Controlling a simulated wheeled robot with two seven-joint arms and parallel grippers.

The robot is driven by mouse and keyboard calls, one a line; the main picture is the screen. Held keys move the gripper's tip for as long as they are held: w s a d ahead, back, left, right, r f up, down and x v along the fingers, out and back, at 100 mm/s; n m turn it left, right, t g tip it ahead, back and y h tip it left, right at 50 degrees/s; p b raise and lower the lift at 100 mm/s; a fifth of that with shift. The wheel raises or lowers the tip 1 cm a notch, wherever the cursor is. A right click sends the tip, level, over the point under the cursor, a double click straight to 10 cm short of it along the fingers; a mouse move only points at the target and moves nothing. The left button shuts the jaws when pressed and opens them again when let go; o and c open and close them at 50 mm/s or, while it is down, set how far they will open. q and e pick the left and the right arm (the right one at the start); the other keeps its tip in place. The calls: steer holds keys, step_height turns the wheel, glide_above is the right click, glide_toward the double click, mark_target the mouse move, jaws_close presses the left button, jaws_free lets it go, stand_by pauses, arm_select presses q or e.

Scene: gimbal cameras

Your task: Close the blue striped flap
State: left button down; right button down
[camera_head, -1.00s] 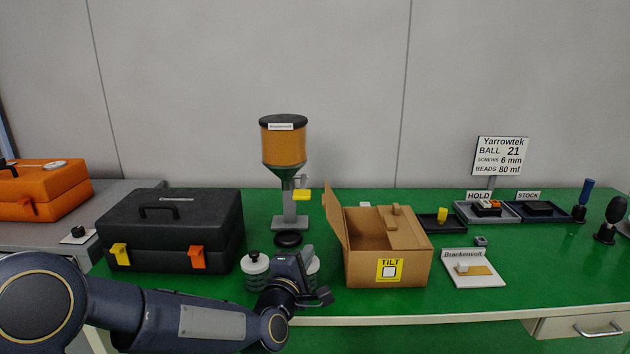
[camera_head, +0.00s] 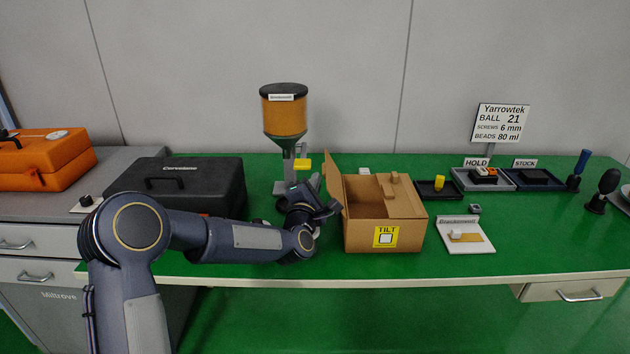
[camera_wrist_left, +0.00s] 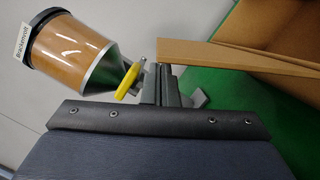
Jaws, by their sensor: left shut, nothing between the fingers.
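An open cardboard box (camera_head: 370,236) with a yellow TILT label stands near the front of the green bench. Its left flap (camera_head: 335,186) stands up and leans outward to the left; the right side of the top (camera_head: 404,195) is covered. No blue stripes show on the faces I see. My left gripper (camera_head: 328,207) is just left of the raised flap, near its outer side. In the left wrist view the fingers (camera_wrist_left: 165,83) are shut and empty, with their tips close to the brown flap's edge (camera_wrist_left: 225,55); I cannot tell if they touch. My right gripper is not in view.
A hopper of orange material (camera_head: 284,112) stands behind my left gripper. A black toolbox (camera_head: 178,182) is to the left, partly behind my arm. A white board (camera_head: 466,236) and small trays (camera_head: 437,193) lie right of the box.

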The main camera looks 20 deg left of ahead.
arm_select(q)
steer(key=shift+r, duration=0.1)
stand_by(0.4)
steer(key=shift+w+d+r+m, duration=0.1)
steer(key=shift+d+r+m, duration=0.1)
steer(key=shift+m, duration=0.2)
